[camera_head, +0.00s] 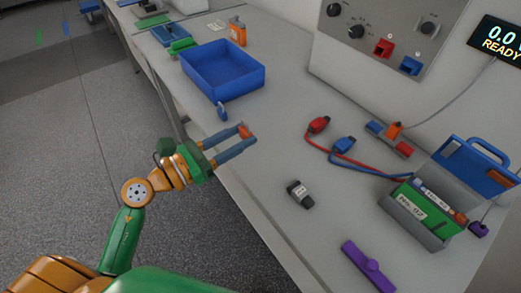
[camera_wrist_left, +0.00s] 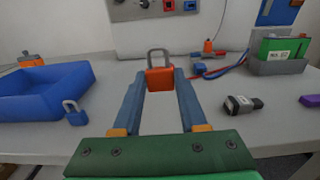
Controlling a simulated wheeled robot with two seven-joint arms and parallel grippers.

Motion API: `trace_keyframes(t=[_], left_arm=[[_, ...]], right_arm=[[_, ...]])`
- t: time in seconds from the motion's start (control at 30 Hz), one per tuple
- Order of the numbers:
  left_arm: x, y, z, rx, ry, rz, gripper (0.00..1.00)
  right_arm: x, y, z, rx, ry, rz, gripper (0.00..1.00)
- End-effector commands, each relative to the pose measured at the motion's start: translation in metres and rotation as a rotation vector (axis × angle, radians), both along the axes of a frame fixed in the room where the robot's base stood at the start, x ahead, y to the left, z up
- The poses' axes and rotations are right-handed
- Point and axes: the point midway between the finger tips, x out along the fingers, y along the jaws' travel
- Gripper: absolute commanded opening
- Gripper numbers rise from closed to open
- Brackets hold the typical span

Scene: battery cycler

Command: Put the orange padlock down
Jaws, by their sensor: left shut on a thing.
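The orange padlock (camera_wrist_left: 160,75) is clamped between the fingertips of my left gripper (camera_wrist_left: 158,84), its grey shackle pointing up in the left wrist view. In the head view the orange padlock (camera_head: 245,131) shows small at the tips of my left gripper (camera_head: 246,136), over the near left edge of the grey bench (camera_head: 275,158). I cannot tell the exact height of the padlock above the bench. My right gripper is not in view.
A blue tray (camera_head: 222,73) stands behind the gripper, with a blue padlock (camera_head: 222,111) beside its near corner. A black device (camera_head: 300,194), a purple object (camera_head: 367,266), red and blue cable clips (camera_head: 318,125) and a battery holder (camera_head: 415,222) lie to the right.

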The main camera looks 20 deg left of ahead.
Motion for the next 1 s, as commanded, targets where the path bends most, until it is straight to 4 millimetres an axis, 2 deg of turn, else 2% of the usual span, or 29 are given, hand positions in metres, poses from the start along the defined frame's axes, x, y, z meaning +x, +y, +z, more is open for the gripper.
trace_keyframes(t=[0.1,0.33,0.4,0.47,0.83,0.87,0.93,0.97,1.0], left_arm=[[0.007,-0.017,-0.025,-0.005,0.003,0.000,0.02],[0.016,-0.037,-0.052,-0.004,0.003,-0.002,0.02],[0.017,-0.037,-0.069,-0.004,0.006,0.001,0.02],[0.017,-0.037,-0.077,-0.003,0.005,0.000,0.02],[0.016,-0.037,-0.085,0.001,0.002,-0.002,0.02],[0.016,-0.037,-0.084,0.000,0.002,-0.001,0.47],[0.016,-0.037,-0.083,0.000,0.002,-0.001,0.66],[0.016,-0.037,-0.083,0.000,0.002,-0.001,0.72],[0.016,-0.037,-0.083,0.000,0.002,-0.001,0.72]], right_arm=[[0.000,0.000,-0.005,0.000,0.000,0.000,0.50],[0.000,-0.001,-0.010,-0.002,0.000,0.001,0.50],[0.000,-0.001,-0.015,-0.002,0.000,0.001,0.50],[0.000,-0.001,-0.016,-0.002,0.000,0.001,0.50],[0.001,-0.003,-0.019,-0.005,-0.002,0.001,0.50],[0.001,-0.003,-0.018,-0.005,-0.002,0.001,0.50],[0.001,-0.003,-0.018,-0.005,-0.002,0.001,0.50],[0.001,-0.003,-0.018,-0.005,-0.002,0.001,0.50],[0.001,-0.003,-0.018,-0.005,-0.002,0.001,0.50]])
